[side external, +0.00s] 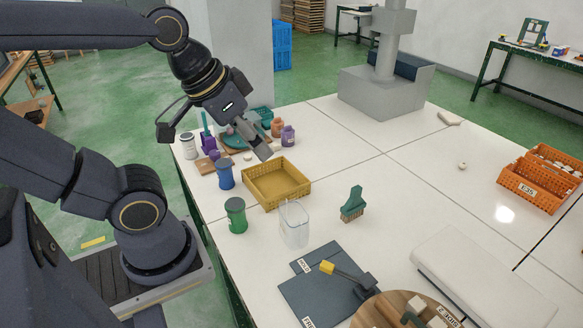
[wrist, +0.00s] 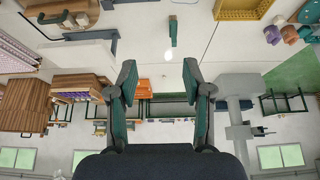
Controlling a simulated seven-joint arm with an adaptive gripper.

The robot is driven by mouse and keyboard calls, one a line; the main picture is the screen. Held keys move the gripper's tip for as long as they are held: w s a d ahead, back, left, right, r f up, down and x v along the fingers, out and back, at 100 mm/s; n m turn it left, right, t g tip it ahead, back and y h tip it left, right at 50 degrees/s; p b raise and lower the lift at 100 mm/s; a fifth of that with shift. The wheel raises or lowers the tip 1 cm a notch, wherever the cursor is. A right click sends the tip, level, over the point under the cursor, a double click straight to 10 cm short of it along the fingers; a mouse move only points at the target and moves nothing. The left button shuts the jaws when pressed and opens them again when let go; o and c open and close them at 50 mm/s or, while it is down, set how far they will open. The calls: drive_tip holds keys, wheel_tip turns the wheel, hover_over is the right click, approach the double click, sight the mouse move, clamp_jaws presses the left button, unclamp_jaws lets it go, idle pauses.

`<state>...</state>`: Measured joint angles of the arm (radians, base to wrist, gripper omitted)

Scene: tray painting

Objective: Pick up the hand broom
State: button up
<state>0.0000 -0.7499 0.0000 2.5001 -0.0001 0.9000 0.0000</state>
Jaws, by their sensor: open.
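The hand broom (side external: 353,204), with a green handle and tan bristles, stands on the white table right of the clear container. It also shows in the wrist view as a small green shape (wrist: 173,31) near the top, beyond my fingertips. My gripper (side external: 263,149) is above the table, over the back of the yellow tray, well apart from the broom and to its upper left. In the wrist view my gripper (wrist: 158,76) has its two fingers spread with nothing between them.
The yellow tray (side external: 272,204), a clear container (side external: 294,236) and a green jar (side external: 236,215) stand left of the broom. Dark grey mats (side external: 305,301) lie in front of it. An orange crate (side external: 530,195) is at the far right. The table behind the broom is mostly clear.

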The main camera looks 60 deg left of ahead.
drive_tip(key=w+r+t, duration=0.2)
drive_tip(key=w+r, duration=0.2)
drive_tip(key=w, duration=0.1)
drive_tip(key=g, duration=0.3)
hover_over(358, 196)
drive_tip(key=s+a, duration=0.1)
drive_tip(key=s, duration=0.5)
wheel_tip(358, 196, down, 22)
drive_tip(key=x, duration=1)
drive_tip(key=shift+w+a+f, duration=0.2)
drive_tip(key=shift+f, duration=0.05)
drive_tip(key=x, duration=0.5)
drive_tip(key=shift+w+d+f, duration=0.2)
drive_tip(key=shift+w, duration=0.15)
